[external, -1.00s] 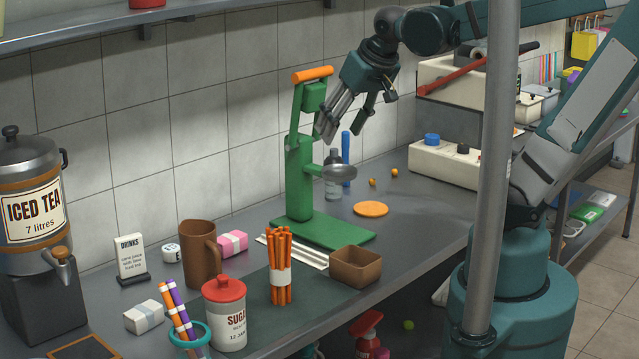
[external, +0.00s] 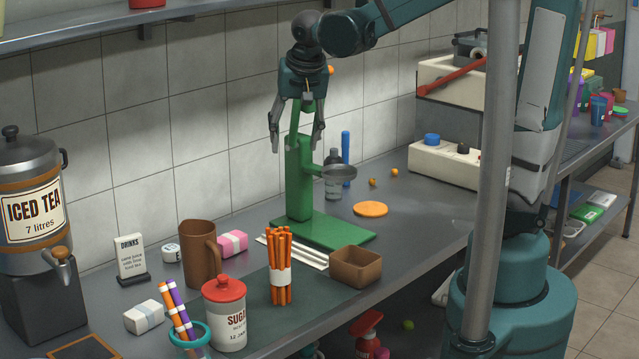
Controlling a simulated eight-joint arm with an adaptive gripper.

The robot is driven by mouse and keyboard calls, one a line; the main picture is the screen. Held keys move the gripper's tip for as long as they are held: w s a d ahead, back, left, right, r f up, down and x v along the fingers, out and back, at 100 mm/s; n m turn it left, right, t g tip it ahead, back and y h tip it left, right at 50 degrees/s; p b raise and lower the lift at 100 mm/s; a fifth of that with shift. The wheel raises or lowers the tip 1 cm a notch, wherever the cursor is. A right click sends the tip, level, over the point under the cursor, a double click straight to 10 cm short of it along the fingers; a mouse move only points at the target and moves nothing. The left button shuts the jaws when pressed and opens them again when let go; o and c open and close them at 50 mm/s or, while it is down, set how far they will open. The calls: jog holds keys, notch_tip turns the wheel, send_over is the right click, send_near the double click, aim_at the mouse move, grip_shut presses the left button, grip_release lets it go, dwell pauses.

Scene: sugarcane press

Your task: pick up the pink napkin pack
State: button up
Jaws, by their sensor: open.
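The pink napkin pack (external: 233,243) is a small pink block with a white band. It lies on the counter just right of the brown mug (external: 199,254), which stands close beside it. My gripper (external: 295,147) is open and empty, pointing down. It is high above the counter, up and to the right of the pack in the picture, in front of or beside the green press (external: 300,190); the exact depth is hard to tell.
Orange sticks in a bundle (external: 281,268), white strips (external: 300,252) and a brown box (external: 355,267) stand to the right of the pack. A sugar jar (external: 226,312), white pack (external: 144,317) and drinks sign (external: 131,258) are nearer or left. A shelf (external: 90,30) runs along the wall.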

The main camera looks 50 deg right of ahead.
jog(key=w+a+f+m+g+h+b, duration=0.1)
jog(key=w+a+f+m, duration=0.2)
jog(key=w+f, duration=0.2)
jog(key=w+a+f+m+g, duration=0.1)
jog(key=w+a+f+m, duration=0.15)
jog(key=w+f, duration=0.25)
jog(key=m+g+h+b, duration=0.1)
jog(key=m+h, duration=0.1)
jog(key=m, duration=0.2)
send_near(229, 237)
jog(key=shift+x, duration=1.25)
jog(key=shift+f+m, duration=0.1)
jog(key=shift+m, duration=0.15)
jog(key=shift+f, duration=0.1)
jog(key=shift+b+x, duration=0.3)
jog(key=shift+x, duration=1)
jog(key=shift+b+x, duration=0.45)
jog(key=shift+x, duration=2.15)
jog(key=shift+f, duration=0.1)
